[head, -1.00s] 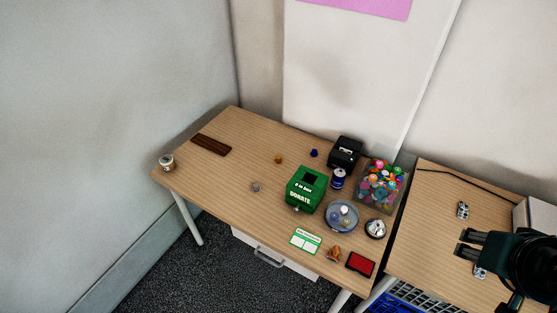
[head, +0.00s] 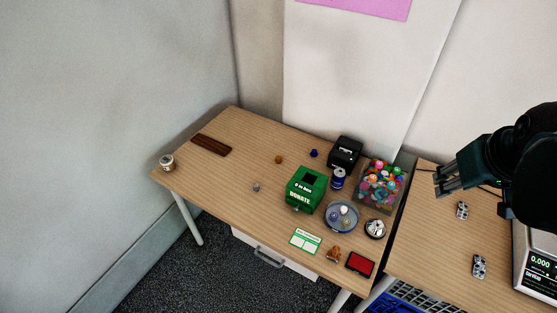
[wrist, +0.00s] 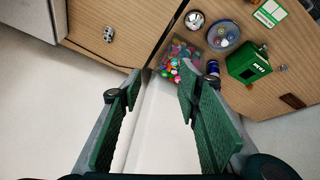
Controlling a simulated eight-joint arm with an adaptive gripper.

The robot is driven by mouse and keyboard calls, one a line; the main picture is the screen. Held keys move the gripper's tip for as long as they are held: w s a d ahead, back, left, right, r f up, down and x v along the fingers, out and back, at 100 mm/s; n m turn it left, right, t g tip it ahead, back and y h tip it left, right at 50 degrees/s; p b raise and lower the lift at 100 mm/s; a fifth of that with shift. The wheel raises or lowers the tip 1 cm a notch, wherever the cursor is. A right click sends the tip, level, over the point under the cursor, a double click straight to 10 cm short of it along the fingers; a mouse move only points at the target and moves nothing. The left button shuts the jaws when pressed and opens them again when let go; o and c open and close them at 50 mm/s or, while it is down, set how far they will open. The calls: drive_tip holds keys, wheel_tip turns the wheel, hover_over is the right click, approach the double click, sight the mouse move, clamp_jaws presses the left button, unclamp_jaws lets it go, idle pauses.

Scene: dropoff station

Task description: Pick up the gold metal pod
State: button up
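A small gold-brown piece (head: 279,159), which looks like the gold metal pod, sits on the wooden table (head: 235,130) behind and left of the green donation box (head: 306,189). It is too small to make out its shape. My gripper (head: 440,181) is far to its right in the head view, raised above the right-hand table. In the wrist view my gripper (wrist: 156,86) is open, its green-padded fingers wide apart with nothing between them. I cannot pick out the gold pod for sure in the wrist view.
A small grey piece (head: 256,187) and a dark blue piece (head: 314,153) lie near the gold one. A black device (head: 345,152), blue can (head: 338,179), clear bin of colourful balls (head: 381,187) and round dish (head: 342,230) stand to the right. The table's left half is mostly clear.

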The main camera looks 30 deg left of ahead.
drive_tip(key=w+a+n+g, duration=0.1)
drive_tip(key=w+a+n, duration=0.4)
drive_tip(key=w+a, duration=0.6)
drive_tip(key=n+g+h+p, duration=0.15)
drive_tip(key=n+g, duration=0.25)
drive_tip(key=n, duration=1)
hover_over(278, 157)
drive_tip(key=f, duration=2.9)
drive_tip(key=shift+s+a+f, duration=0.15)
drive_tip(key=shift+s+f, duration=0.05)
drive_tip(key=shift+f, duration=0.05)
drive_tip(key=shift+s+a+f, duration=0.2)
drive_tip(key=shift+a+f, duration=0.2)
drive_tip(key=shift+f, duration=0.05)
drive_tip(key=shift+f, duration=0.1)
drive_tip(key=shift+w+d+f+b, duration=0.15)
drive_tip(key=shift+f+b, duration=0.2)
drive_tip(key=shift+f, duration=0.8)
drive_tip(key=shift+f, duration=0.15)
